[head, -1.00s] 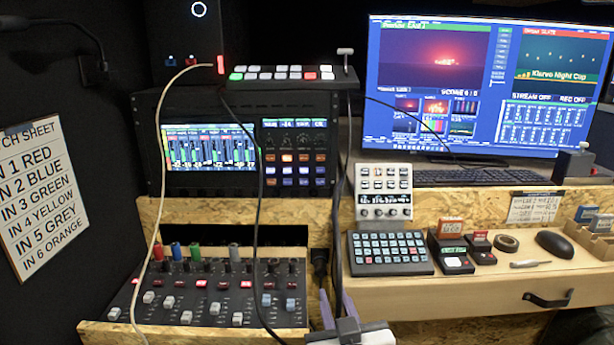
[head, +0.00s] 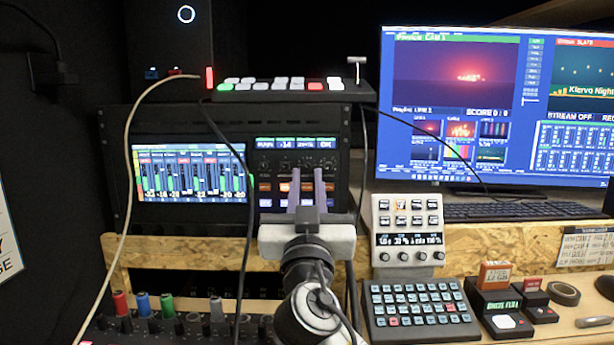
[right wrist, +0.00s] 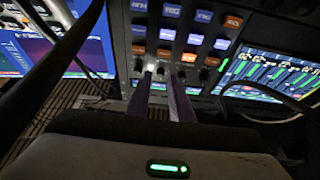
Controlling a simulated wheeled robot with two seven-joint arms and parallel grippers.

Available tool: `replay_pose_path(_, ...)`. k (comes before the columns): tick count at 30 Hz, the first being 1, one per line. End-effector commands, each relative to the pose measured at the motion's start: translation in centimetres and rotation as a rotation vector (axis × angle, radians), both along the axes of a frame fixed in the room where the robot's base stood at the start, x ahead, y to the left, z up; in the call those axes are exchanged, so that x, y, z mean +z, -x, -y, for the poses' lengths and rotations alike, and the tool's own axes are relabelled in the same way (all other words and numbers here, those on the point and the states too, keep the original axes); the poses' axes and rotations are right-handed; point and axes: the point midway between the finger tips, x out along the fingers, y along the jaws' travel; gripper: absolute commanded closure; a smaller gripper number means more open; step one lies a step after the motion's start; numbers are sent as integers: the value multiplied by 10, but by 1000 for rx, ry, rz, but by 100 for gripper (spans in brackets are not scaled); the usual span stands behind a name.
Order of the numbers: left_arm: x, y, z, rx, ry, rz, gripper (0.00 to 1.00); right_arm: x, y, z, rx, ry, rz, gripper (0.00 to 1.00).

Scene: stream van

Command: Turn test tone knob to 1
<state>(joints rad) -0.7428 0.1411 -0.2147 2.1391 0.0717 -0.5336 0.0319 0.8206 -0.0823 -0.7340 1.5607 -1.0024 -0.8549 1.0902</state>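The rack unit (head: 116,150) has a dark control panel at its right, with small readouts on top, a row of small dark knobs (head: 268,163), and lit orange and blue buttons below. Which knob is the test tone knob cannot be read. My right gripper (head: 306,174) is in front of this panel, its two purple fingers pointing up at the knob row with a gap between them. The fingers hide part of the knobs and buttons. In the right wrist view the fingertips (right wrist: 161,72) are apart, close to the knobs (right wrist: 187,57); contact cannot be told. My left gripper is not in view.
A black cable (head: 248,230) hangs in front of the rack, left of my right gripper; a pale cable (head: 128,180) hangs further left. A switcher (head: 290,92) stands on the rack. A white keypad unit (head: 407,232) and a button pad (head: 420,308) are at the right.

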Motion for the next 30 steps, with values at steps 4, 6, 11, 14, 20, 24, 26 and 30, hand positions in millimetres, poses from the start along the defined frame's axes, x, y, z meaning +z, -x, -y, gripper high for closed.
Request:
replay_pose_path(4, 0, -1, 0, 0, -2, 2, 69, 6, -14, 0, 1, 1, 0, 80)
replay_pose_path(6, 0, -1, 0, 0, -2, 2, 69, 7, -17, 0, 1, 0, -1, 80)
replay_pose_path(11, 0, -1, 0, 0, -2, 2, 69, 7, -19, 0, 1, -1, -1, 80)
replay_pose_path(14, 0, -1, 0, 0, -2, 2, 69, 7, -18, 0, 1, -1, -1, 80)
replay_pose_path(20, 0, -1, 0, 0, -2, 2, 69, 7, -18, 0, 1, 0, -1, 100)
replay_pose_path(24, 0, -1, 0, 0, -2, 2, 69, 7, -18, 0, 1, 4, -1, 100)
replay_pose_path(26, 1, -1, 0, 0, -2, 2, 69, 7, -18, 0, 0, 10, -2, 100)
replay_pose_path(30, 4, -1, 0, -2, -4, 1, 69, 7, -18, 1, 0, 47, -2, 100)
